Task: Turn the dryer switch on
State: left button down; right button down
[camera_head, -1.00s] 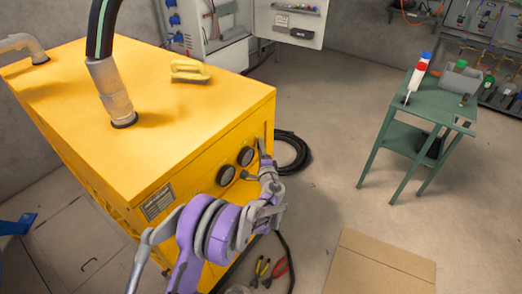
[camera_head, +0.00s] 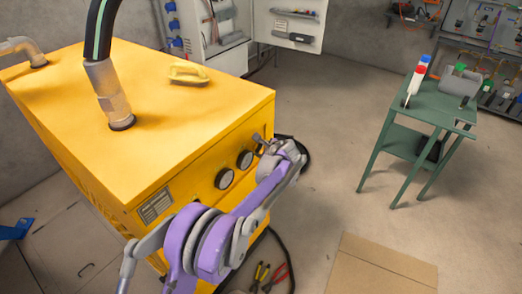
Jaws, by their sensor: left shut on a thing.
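The dryer is the big yellow cabinet (camera_head: 150,115) at the left, with two round dark gauges (camera_head: 225,178) on its front panel. My left arm reaches across that panel from the lower left. My left gripper (camera_head: 262,144) is at the panel's upper right end, just right of the gauges. It is shut on what appears to be the dryer switch, which is small and mostly hidden by the fingers, so its setting cannot be told. My right gripper is not in view.
Pliers (camera_head: 272,277) and a cable lie on the floor by the cabinet. A green table (camera_head: 437,103) stands right; cardboard (camera_head: 380,268) lies in front.

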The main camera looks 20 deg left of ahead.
pick_arm(q)
jog(key=g, duration=0.1)
jog(key=m+g+p, duration=0.1)
jog(key=shift+w+d+r+m+g+y, duration=0.1)
jog(key=shift+w+r+m+g+y, duration=0.1)
jog(key=shift+w+m+g+y, duration=0.1)
jog(key=shift+w+m+g+y+p, duration=0.15)
jog(key=shift+m+g+y+p, duration=0.4)
jog(key=shift+g+p, duration=0.8)
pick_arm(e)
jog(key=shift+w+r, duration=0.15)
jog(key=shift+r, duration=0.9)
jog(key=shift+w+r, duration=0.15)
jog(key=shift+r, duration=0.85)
pick_arm(q)
jog(key=shift+c, duration=1.5)
grip_release()
jog(key=shift+d, duration=0.1)
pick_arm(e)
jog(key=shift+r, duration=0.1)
